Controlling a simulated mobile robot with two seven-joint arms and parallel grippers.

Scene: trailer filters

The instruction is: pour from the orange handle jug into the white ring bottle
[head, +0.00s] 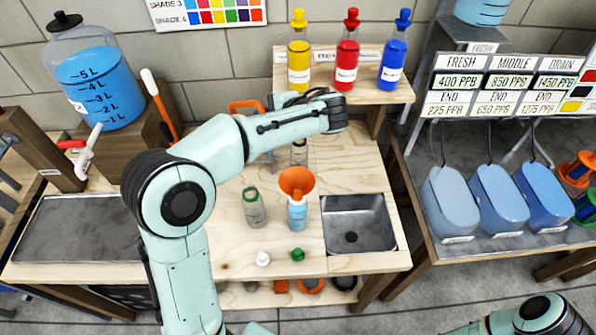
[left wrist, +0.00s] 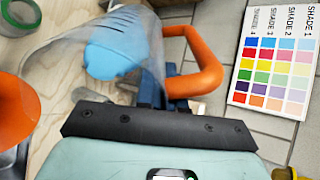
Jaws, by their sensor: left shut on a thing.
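The clear jug (left wrist: 130,40) with blue liquid fills the upper left of the left wrist view, beside its orange handle (left wrist: 207,62). In the head view the handle (head: 246,106) shows behind my left arm, which hides most of the jug. My left gripper (left wrist: 152,88) is shut on the jug's handle side; the arm hides its fingers in the head view. An orange funnel (head: 297,181) sits on a bottle (head: 297,215) with blue liquid on the bench; the funnel covers its neck, so I cannot see a white ring. My right gripper is out of view.
A green-ringed bottle (head: 255,207) stands left of the funnel bottle, another clear bottle (head: 299,153) behind. A white cap (head: 262,259) and green cap (head: 297,253) lie in front. A sink (head: 358,224) is at right. Yellow, red (head: 347,60) and blue bottles stand on a back shelf.

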